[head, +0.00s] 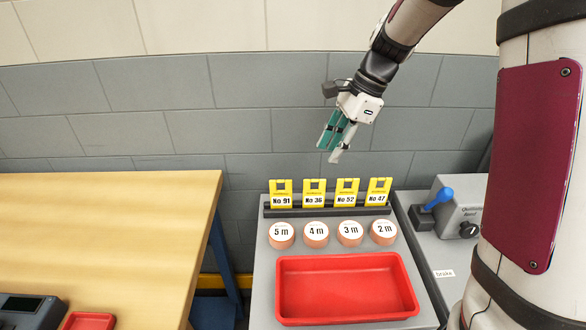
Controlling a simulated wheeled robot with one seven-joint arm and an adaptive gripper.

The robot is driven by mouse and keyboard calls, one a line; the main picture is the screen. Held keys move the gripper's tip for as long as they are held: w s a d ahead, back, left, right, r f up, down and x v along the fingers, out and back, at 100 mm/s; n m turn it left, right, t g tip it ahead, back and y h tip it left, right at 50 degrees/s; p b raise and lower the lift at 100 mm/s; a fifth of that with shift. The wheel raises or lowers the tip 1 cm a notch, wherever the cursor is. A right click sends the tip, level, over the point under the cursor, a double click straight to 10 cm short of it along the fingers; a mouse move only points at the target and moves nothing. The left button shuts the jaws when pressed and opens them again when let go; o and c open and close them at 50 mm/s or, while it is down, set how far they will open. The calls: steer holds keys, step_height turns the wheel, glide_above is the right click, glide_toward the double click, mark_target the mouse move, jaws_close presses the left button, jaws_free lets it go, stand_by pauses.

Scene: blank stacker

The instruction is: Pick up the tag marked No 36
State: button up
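The yellow tag marked No 36 (314,192) stands upright in a dark rack (335,211) at the back of a grey stand. It is second from the left, between tag No 91 (281,193) and tag No 52 (346,191). Tag No 47 (379,191) is at the right end. My gripper (329,153) hangs above and behind the rack in the picture, with its teal and grey fingers pointing down and left. It is apart from all the tags and no tag shows in it. The angle does not show whether its fingers are parted.
Round labelled pieces, 5 m (281,235), 4 m (316,234), 3 m (350,233) and 2 m (383,232), sit before the rack. A red tray (345,288) is in front. A blue-handled box (452,206) stands right. A wooden table (110,240) is left.

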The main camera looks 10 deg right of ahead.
steer(key=w+f+m, duration=0.2)
steer(key=w+f, duration=0.2)
glide_above(307, 190)
steer(key=d, duration=0.2)
step_height(307, 190, down, 7)
steer(key=shift+y, duration=0.3)
steer(key=shift+d+b+x, duration=0.15)
steer(key=shift+b+x, duration=0.1)
steer(key=shift+x, duration=1.25)
steer(key=shift+d+b+x, duration=0.15)
steer(key=shift+b+x, duration=0.05)
steer(key=shift+x, duration=1.3)
steer(key=shift+s+f, duration=0.1)
jaws_close()
